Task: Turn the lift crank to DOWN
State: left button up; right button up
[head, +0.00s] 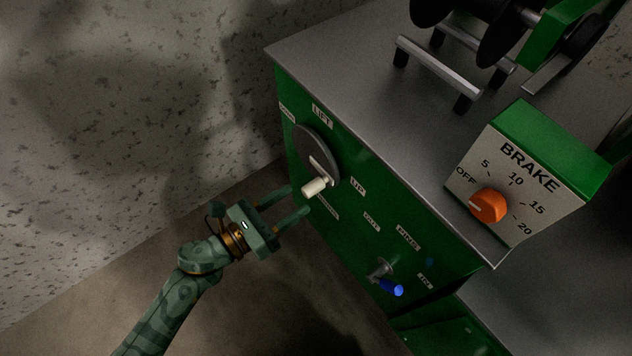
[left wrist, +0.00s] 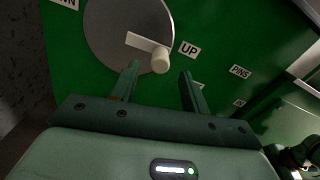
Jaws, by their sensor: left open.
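The lift crank is a grey disc (head: 310,146) on the green cabinet front under a LIFT label. Its arm ends in a cream handle (head: 315,187), which points toward the UP label (head: 358,186). In the left wrist view the handle (left wrist: 160,61) sits beside the UP label (left wrist: 189,50), and a partly cut-off label ending in "WN" (left wrist: 66,3) is at the upper left. My left gripper (head: 298,199) is open and empty, just short of the handle. In the left wrist view its fingers (left wrist: 159,70) point at the handle, which appears between the fingertips.
A blue-handled crank (head: 391,286) sits lower right on the cabinet front. A BRAKE box with an orange knob (head: 488,206) stands on the grey top (head: 380,95), with a metal rail (head: 438,68) and dark reels behind. The floor left of the cabinet is clear.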

aim_at(323, 181)
pick_arm(q)
jog(key=b+x, duration=0.1)
jog(key=x, duration=0.6)
grip_shut()
pick_arm(e)
jog(key=shift+t, duration=0.3)
jog(key=w+r, duration=0.3)
jog(key=shift+w+d+r, duration=0.25)
jog(key=shift+w, duration=0.15)
